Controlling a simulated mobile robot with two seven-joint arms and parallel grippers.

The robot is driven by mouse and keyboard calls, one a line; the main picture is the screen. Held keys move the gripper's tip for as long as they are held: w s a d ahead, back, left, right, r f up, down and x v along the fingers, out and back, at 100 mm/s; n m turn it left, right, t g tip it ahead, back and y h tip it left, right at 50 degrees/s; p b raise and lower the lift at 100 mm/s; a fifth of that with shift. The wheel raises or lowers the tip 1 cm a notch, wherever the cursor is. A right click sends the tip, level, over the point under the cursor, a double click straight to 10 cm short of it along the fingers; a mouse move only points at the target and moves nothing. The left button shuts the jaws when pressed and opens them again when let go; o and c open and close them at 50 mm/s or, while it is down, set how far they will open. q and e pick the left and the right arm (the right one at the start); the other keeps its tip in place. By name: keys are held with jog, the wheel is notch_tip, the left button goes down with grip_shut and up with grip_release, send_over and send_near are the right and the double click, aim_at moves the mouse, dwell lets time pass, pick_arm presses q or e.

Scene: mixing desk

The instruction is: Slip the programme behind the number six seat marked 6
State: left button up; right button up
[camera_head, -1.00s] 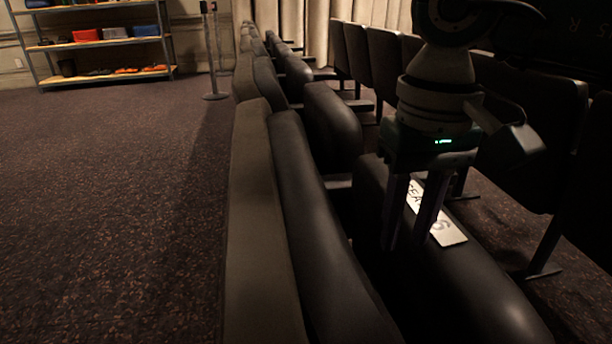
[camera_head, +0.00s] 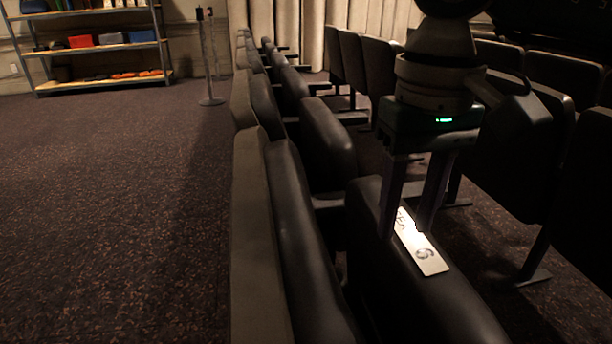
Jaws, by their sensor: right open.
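The number six seat (camera_head: 440,305) is a dark padded seat at the lower right, in the row facing the other chairs. A white card (camera_head: 428,258) with black lettering and a 6 lies along its top; part of the lettering is hidden. My right gripper (camera_head: 406,234) is open, pointing down over this seat, with its two dark fingers apart near the card's far end. I cannot make out a separate programme. My left gripper is out of view.
Dark seat backs (camera_head: 290,220) run along the left of the number six seat. Another row of chairs (camera_head: 380,75) stands on the right. A post (camera_head: 208,60) and a shelf unit (camera_head: 100,48) stand at the back left. The carpet (camera_head: 110,210) on the left is clear.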

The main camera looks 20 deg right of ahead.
notch_tip(320, 180, up, 11)
jog(key=p, duration=0.6)
jog(key=shift+p, duration=0.4)
